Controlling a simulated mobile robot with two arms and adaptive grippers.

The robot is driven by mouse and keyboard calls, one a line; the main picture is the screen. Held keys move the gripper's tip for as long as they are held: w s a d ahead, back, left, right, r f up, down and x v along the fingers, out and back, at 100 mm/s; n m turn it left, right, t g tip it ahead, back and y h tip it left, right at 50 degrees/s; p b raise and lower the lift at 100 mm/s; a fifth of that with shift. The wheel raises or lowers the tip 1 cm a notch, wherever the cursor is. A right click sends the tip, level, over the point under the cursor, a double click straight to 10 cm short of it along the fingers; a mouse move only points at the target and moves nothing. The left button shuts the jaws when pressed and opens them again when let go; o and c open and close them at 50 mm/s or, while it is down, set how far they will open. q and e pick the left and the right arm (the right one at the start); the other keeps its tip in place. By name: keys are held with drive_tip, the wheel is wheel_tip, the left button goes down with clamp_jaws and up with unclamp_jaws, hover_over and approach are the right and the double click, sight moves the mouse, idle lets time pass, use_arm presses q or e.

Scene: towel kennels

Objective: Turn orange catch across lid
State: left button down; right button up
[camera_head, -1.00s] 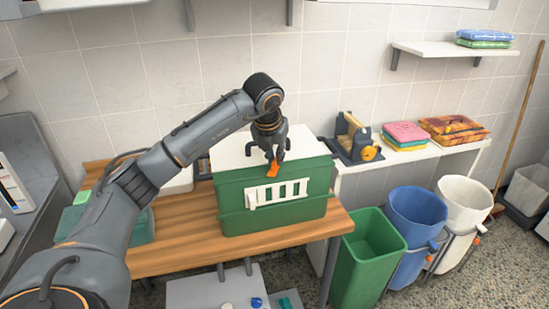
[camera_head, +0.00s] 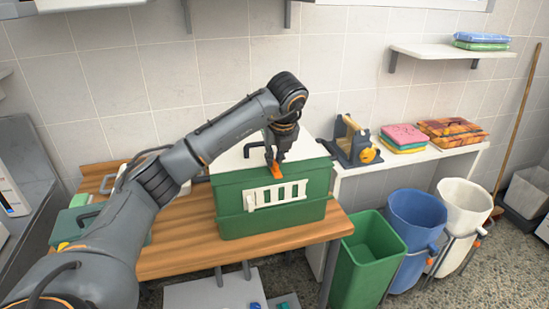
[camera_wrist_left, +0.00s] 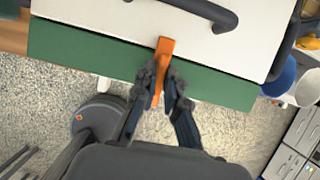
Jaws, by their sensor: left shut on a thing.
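The green crate (camera_head: 230,200) stands on the wooden table with a white lid (camera_head: 232,160) on top. The orange catch (camera_head: 274,172) sits at the crate's front top edge, near its middle. My left gripper (camera_head: 274,158) is over that edge with its fingers around the catch. In the left wrist view the gripper (camera_wrist_left: 160,88) is shut on the orange catch (camera_wrist_left: 163,50), whose far end overlaps the edge of the white lid (camera_wrist_left: 110,12). The catch points roughly straight across that edge there. My right gripper is in neither view.
The wooden table (camera_head: 180,262) has a green container (camera_head: 85,222) at its left. A green bin (camera_head: 366,262), a blue bucket (camera_head: 416,215) and a white bucket (camera_head: 466,202) stand at the right. A dark lid handle (camera_wrist_left: 185,8) lies close beyond the catch.

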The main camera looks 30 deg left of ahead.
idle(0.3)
use_arm(q)
drive_tip(key=c, duration=1.4)
unclamp_jaws()
drive_tip(key=v, duration=1.2)
drive_tip(key=shift+w+a, duration=0.1)
